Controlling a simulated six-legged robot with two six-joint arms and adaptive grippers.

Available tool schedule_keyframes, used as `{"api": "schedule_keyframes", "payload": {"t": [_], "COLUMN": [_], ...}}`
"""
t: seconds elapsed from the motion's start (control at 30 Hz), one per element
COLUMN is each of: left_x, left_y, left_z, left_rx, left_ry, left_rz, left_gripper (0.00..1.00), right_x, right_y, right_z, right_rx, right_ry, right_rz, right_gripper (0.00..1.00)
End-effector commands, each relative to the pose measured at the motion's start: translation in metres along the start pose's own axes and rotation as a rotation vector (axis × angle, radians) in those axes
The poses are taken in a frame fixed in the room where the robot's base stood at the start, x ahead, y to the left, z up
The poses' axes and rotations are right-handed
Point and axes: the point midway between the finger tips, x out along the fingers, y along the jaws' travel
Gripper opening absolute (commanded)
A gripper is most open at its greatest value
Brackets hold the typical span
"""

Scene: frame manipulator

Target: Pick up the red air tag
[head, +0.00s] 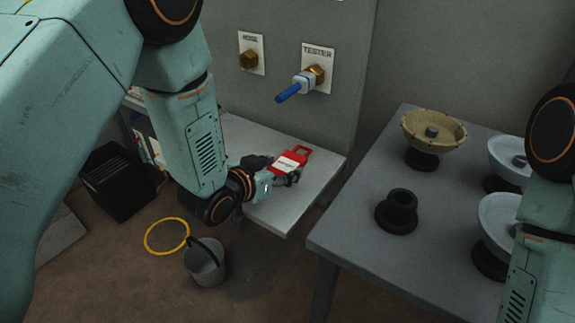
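The red air tag (303,155) is a flat red tag with a white label and a cut-out at its far end. It is over the light grey table (325,169) at the centre of the head view. My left gripper (290,176) is at the tag's near end, and its fingers overlap that end. Whether the fingers are closed on the tag or only beside it is too small to tell. It is also unclear whether the tag touches the table. My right arm shows at the right edge, but its gripper is out of view.
A wall panel behind has a HOSE fitting (249,59) and a TESTER fitting (316,76) with a blue-handled plug. A bucket (205,263) and yellow ring (167,236) are on the floor. The right table (341,236) holds several bowl-shaped parts and a black flanged part (397,212).

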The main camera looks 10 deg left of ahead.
Motion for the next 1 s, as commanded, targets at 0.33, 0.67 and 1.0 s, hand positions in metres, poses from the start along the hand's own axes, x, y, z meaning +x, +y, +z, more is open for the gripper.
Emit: {"api": "schedule_keyframes", "payload": {"t": [0.33, 0.67, 1.0], "left_x": [0.0, -0.001, -0.011], "left_y": [0.001, 0.001, 0.001], "left_z": [0.0, -0.002, -0.026], "left_rx": [0.0, 0.0, 0.0], "left_ry": [0.0, 0.0, 0.001], "left_rz": [0.0, 0.0, 0.0], "left_gripper": [0.32, 0.27, 0.27], "right_x": [0.0, -0.002, -0.026], "right_y": [0.0, 0.0, 0.0], "right_z": [0.0, 0.0, 0.0], "right_rx": [0.0, 0.0, 0.0], "right_ry": [0.0, 0.0, 0.0], "right_rz": [0.0, 0.0, 0.0], "right_gripper": [0.0, 0.0, 0.0]}}
